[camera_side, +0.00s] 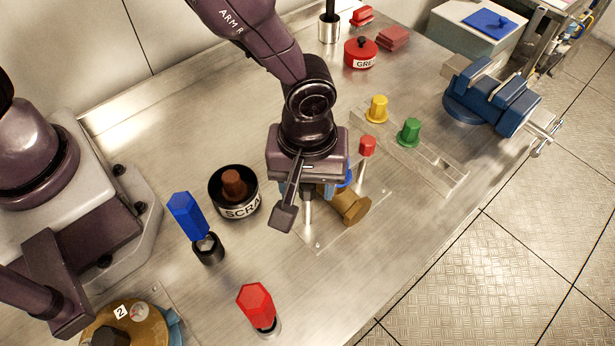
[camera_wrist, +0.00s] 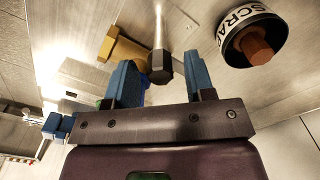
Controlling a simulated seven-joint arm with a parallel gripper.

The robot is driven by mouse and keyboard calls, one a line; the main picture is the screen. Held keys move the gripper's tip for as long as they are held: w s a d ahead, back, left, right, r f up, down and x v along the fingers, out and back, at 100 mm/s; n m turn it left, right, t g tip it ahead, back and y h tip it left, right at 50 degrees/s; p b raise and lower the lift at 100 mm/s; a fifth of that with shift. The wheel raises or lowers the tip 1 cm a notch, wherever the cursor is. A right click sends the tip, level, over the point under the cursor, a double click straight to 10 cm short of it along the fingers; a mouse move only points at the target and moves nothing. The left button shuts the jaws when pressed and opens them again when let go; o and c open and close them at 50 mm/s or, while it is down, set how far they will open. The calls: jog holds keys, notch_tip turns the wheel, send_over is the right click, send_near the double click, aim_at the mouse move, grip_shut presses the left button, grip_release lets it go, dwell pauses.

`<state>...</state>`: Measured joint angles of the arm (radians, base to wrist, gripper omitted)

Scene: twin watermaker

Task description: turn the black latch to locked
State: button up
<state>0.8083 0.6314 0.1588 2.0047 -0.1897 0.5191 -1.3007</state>
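A black hexagonal knob (camera_wrist: 160,68) on a thin pale rod, which looks like the black latch, shows in the wrist view. It appears between the two blue fingertips of my gripper (camera_wrist: 160,58), with gaps on both sides. My gripper is open and empty; I cannot tell its distance from the knob. In the side view my gripper (camera_side: 310,192) is over the clear plate (camera_side: 330,238), with the pale rod (camera_side: 308,216) below it. The knob is hidden there behind my gripper. I cannot read the latch's locked or unlocked position.
A brass hexagonal fitting (camera_side: 352,206) lies close right of my gripper, with a blue part (camera_side: 345,178) beside it. A red-topped post (camera_side: 367,146) stands behind. The SCRAP pot (camera_side: 238,211) is left. Yellow (camera_side: 377,108) and green (camera_side: 409,132) knobs stand farther back.

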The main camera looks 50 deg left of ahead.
jog(key=c, duration=0.8)
jog(key=shift+m, duration=0.3)
jog(key=m, duration=0.3)
jog(key=shift+m, duration=0.4)
jog(key=m, duration=0.9)
jog(key=shift+m, duration=2.3)
